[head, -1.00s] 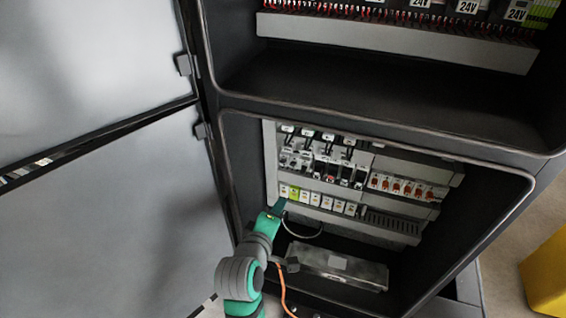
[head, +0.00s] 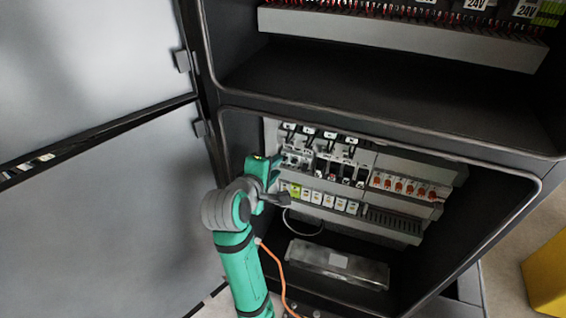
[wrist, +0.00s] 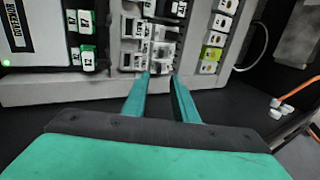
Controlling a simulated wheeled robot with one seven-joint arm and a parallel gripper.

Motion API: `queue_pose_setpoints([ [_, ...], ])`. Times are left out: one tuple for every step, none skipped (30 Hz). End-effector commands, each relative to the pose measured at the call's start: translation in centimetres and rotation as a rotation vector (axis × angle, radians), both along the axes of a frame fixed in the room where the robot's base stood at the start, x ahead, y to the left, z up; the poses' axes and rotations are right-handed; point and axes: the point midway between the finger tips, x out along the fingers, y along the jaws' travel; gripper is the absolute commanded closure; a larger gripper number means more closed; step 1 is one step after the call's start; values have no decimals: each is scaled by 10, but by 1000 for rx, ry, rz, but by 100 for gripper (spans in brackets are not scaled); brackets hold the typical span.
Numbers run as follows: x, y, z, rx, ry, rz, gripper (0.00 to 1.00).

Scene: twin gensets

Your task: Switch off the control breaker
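My gripper (head: 275,175) is at the left end of the middle row of devices in the lower cabinet. In the wrist view, its two teal fingers (wrist: 161,76) are apart, with nothing between them. Their tips are just in front of grey-white breaker modules (wrist: 150,45); I cannot tell whether they touch. In the head view the breaker row (head: 325,168) shows light modules at left and darker ones at right, and the arm covers its left end. Which module is the control breaker, and its lever position, cannot be read.
Green and white terminal blocks (head: 315,197) sit below the row, and orange-marked breakers (head: 408,187) to the right. A metal box (head: 338,264) lies on the cabinet floor. The open door (head: 110,220) stands close at left.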

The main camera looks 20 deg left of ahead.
Motion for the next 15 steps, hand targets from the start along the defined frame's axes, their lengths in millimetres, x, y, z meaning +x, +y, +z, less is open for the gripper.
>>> queue_pose_setpoints([
  [9, -3, -4, 0, 1, -5, 74],
  [14, -4, -6, 0, 2, -8, 74],
  [19, -5, -9, 0, 1, -9, 74],
  [23, -6, -11, 1, 1, -9, 74],
  [27, -7, -12, 1, 2, -10, 74],
  [32, -8, -14, 1, 1, -12, 74],
  [34, -9, -15, 1, 0, -13, 74],
  [37, -9, -16, 1, 0, -14, 74],
  [40, -10, -17, 1, 0, -15, 74],
  [41, -10, -18, 2, 0, -15, 74],
  [43, -10, -18, 2, -1, -15, 74],
  [44, -10, -19, 2, -1, -15, 74],
  [45, -10, -19, 2, -1, -14, 74],
  [45, -10, -19, 2, -1, -14, 74],
  [46, -10, -20, 2, -1, -14, 74],
])
